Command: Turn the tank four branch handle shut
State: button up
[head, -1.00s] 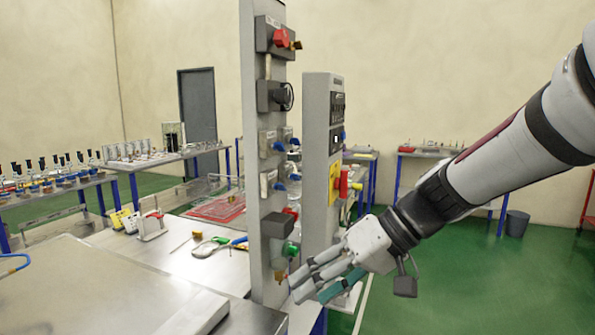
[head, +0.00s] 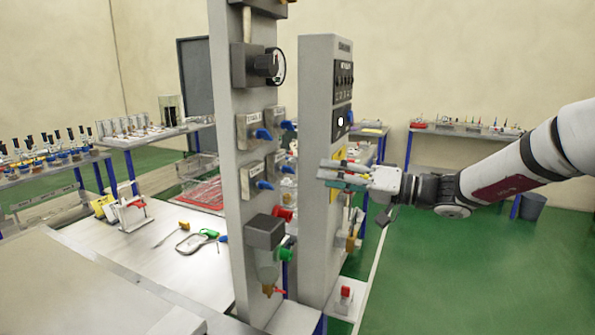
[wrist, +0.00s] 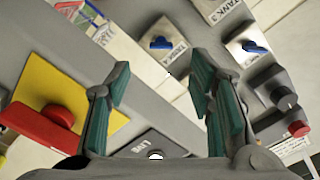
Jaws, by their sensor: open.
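Several branch valves with blue handles sit on the grey upright panel (head: 232,215). The head view shows an upper blue handle (head: 263,134) and a lower one (head: 265,185), with others partly hidden at the panel's right side. The wrist view shows a blue handle (wrist: 160,43) ahead of my fingers and another (wrist: 255,47) to the right, each on a pale plate with a TANK label. The numbers are hard to read, so I cannot tell surely which is tank four. My gripper (head: 328,174) is open and empty, apart from the handles, in front of the second grey column.
The second grey column (head: 317,150) stands close right of the panel. A red knob (wrist: 45,125) on a yellow plate is left of my fingers. A dark regulator (head: 265,232) hangs below the valves.

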aim_at(293, 172)
jog(key=x, duration=0.9)
jog(key=shift+s, duration=0.1)
jog(key=shift+c, duration=0.3)
jog(key=shift+p, duration=0.3)
grip_shut()
